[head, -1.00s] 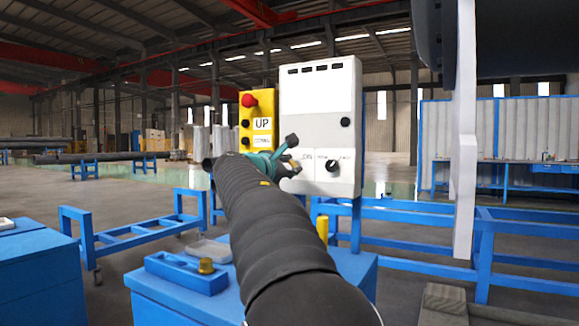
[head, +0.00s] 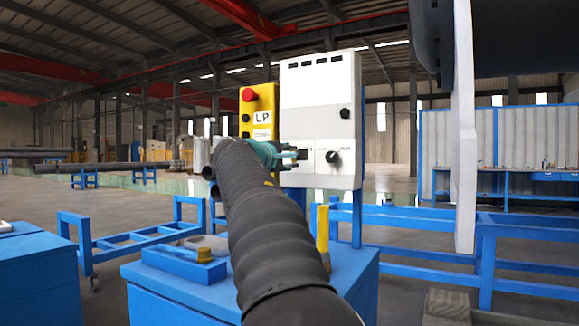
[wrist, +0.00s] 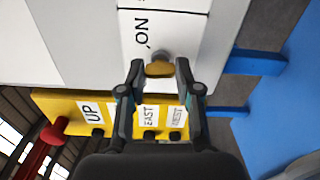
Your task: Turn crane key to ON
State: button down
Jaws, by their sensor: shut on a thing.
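The white control box (head: 318,105) stands on a post, with a black knob (head: 333,157) low on its right side. In the wrist view the brass-coloured crane key (wrist: 159,69) sits in a round grey lock just beside the "ON" label (wrist: 141,31). My gripper (wrist: 160,66) has a finger on each side of the key and is shut on it. In the head view my gripper (head: 297,154) is at the lower left of the box front, and the key is hidden there by the fingers.
A yellow pendant (head: 258,110) with a red button, "UP" label and black buttons hangs close left of the box. Below are a blue cabinet (head: 165,300) and a yellow upright handle (head: 322,230). A white vertical plate (head: 464,130) stands at right.

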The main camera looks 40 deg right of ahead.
jog(key=shift+m+b, duration=2.35)
jog(key=shift+m, duration=2.55)
jog(key=c, duration=0.8)
grip_release()
jog(key=v, duration=1.2)
jog(key=shift+d, duration=0.1)
